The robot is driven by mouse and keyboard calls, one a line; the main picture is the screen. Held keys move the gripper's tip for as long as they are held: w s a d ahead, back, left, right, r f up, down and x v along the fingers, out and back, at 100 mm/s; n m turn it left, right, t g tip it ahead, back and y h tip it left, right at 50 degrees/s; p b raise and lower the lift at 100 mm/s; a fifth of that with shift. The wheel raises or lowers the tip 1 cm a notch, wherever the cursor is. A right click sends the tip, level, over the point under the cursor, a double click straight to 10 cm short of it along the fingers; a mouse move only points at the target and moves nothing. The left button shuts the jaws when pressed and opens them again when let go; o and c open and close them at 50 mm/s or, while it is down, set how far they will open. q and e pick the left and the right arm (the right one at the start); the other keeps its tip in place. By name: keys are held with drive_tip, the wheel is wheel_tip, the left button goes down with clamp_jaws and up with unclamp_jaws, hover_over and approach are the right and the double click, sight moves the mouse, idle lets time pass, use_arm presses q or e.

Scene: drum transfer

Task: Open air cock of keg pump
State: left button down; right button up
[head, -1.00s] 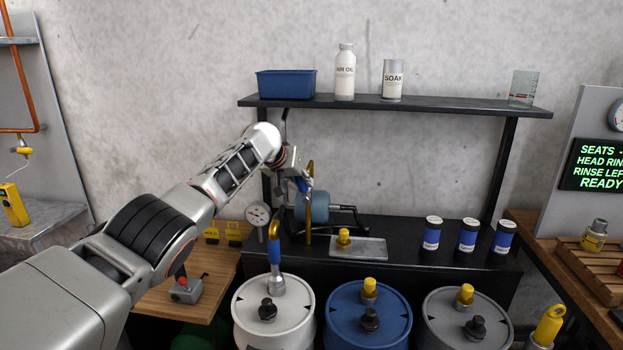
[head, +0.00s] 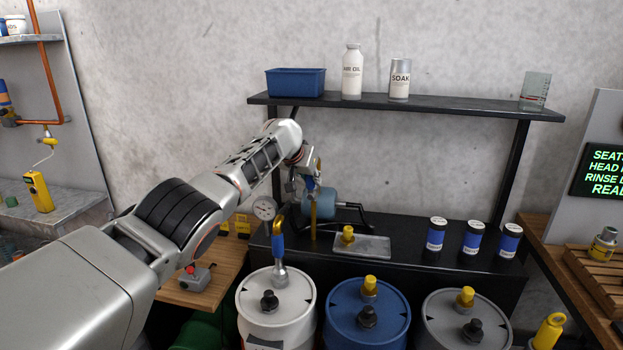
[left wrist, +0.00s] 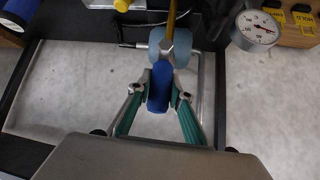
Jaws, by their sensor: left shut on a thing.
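The keg pump (head: 322,203) is a grey-blue cylinder on the black bench; it also shows in the left wrist view (left wrist: 172,43). A brass-coloured upright pipe (head: 313,232) stands in front of it. My left gripper (head: 309,180) is at the top of this pipe, seen side-on in the head view. In the left wrist view its two green-padded fingers (left wrist: 160,95) are shut on a blue handle (left wrist: 160,80), which looks like the air cock's lever. The handle's joint is partly hidden. My right gripper is in no view.
A dial gauge (head: 265,208) stands close left of the pump. White (head: 250,300), blue (head: 340,325) and grey (head: 435,325) drums stand in front of the bench. A shelf (head: 440,109) runs above. Several blue-labelled cans (head: 471,238) stand right.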

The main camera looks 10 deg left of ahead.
use_arm(q)
drive_tip(key=shift+d+f, duration=0.1)
drive_tip(key=c, duration=1.8)
unclamp_jaws()
drive_tip(key=shift+r, duration=0.2)
drive_tip(key=shift+s+r, duration=0.5)
drive_tip(key=shift+r, duration=0.05)
drive_tip(key=shift+v, duration=5.2)
drive_tip(key=shift+s+f, duration=0.1)
drive_tip(key=shift+f, duration=0.1)
